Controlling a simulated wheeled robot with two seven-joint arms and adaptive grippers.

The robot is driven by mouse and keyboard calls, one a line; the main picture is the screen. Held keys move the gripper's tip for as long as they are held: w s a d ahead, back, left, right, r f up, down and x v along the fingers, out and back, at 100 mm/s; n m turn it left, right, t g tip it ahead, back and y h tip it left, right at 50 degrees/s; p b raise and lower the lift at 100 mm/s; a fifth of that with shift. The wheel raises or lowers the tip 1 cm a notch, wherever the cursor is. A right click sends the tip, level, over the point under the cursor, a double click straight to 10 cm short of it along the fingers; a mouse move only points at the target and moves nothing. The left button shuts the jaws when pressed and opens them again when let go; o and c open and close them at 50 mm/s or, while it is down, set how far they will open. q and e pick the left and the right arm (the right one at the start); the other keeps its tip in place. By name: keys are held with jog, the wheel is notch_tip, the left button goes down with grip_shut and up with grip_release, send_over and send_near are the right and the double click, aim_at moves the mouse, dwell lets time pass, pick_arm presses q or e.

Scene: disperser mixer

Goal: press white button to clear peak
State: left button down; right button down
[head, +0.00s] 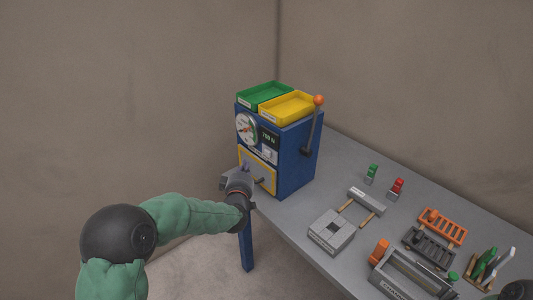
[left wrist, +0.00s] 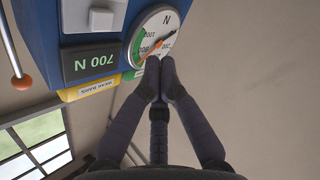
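The blue machine (head: 297,160) stands at the table's back left end. Its front has a round dial (head: 246,129) and a dark display (head: 269,139) reading 700 N. The white button (head: 267,152) is below the display. In the left wrist view, which is upside down, the white button (left wrist: 102,19) sits on a pale plate beside the 700 N display (left wrist: 90,62). My left gripper (head: 245,168) is in front of the machine's lower front. In the wrist view its fingertips (left wrist: 160,66) are together and empty, overlapping the dial's edge (left wrist: 153,36), away from the button. Contact cannot be told.
Green (head: 264,93) and yellow (head: 288,106) trays top the machine. An orange-knobbed lever (head: 318,100) is on its right side. The grey table (head: 345,160) holds a grey block (head: 331,232), orange and dark racks, and small red and green items. Open floor lies left of it.

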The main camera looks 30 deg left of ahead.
aim_at(268, 153)
pick_arm(q)
jog(key=w+d, duration=0.2)
jog(key=w, duration=0.4)
jog(key=shift+d, duration=0.25)
jog(key=shift+w, duration=0.1)
dwell(1.2)
jog(key=shift+w+d, duration=0.2)
jog(key=shift+w, duration=0.15)
jog(key=shift+w+d, duration=0.15)
jog(key=shift+w, duration=0.25)
dwell(0.8)
jog(key=shift+s+b, duration=0.15)
jog(key=shift+b, duration=0.15)
jog(key=shift+s+a+b, duration=0.3)
jog(key=shift+s, duration=0.35)
